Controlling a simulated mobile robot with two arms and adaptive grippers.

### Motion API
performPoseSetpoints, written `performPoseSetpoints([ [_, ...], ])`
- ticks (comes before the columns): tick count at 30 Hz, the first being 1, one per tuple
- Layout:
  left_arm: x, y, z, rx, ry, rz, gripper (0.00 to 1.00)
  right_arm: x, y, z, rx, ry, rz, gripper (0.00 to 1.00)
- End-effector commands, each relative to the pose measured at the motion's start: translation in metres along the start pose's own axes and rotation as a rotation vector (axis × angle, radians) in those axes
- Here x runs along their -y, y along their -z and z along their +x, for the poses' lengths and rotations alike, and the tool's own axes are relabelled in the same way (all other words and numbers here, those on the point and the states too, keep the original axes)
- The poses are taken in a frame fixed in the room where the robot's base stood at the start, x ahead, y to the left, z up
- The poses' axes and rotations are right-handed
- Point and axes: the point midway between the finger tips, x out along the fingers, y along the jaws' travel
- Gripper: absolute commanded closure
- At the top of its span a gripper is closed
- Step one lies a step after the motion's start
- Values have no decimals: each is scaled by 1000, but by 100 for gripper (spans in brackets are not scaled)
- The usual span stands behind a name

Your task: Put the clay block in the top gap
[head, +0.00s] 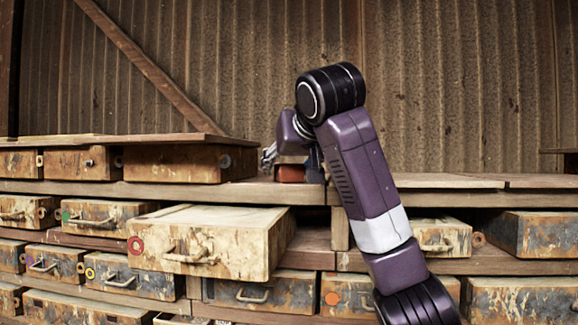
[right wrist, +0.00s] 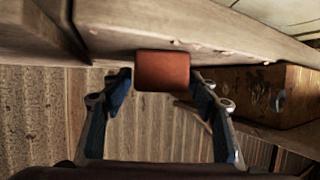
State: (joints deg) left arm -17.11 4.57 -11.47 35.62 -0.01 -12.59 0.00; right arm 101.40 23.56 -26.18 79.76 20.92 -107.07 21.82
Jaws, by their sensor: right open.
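The clay block (head: 290,173) is a small reddish-brown block on the upper wooden shelf, right of the top row of drawers. It also shows in the right wrist view (right wrist: 163,70), at the shelf's edge. My right gripper (head: 291,160) is at the block. In the right wrist view its two blue-and-grey fingers are apart, one on each side of the block; I cannot tell whether they touch it. My left gripper is not in view. I cannot tell for certain which opening is the top gap; an open space lies on the shelf around the block.
A worn drawer (head: 216,241) juts out below the shelf, left of my right arm. A rusty drawer (head: 178,163) stands on the upper shelf (head: 232,192) left of the block. More drawers fill the rows below. A corrugated wall (head: 250,70) is behind.

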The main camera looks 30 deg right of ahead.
Motion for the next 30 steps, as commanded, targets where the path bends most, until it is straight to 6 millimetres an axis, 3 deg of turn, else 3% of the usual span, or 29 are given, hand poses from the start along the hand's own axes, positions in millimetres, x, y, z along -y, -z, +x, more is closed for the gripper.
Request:
performPoseSetpoints([
  [5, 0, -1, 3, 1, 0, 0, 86, 0, 1, -6, -3, 1, 0, 45],
  [14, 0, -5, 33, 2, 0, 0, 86, 0, -2, -64, -7, 1, 0, 45],
  [30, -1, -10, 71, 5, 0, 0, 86, 0, 0, -114, -2, 0, -1, 45],
])
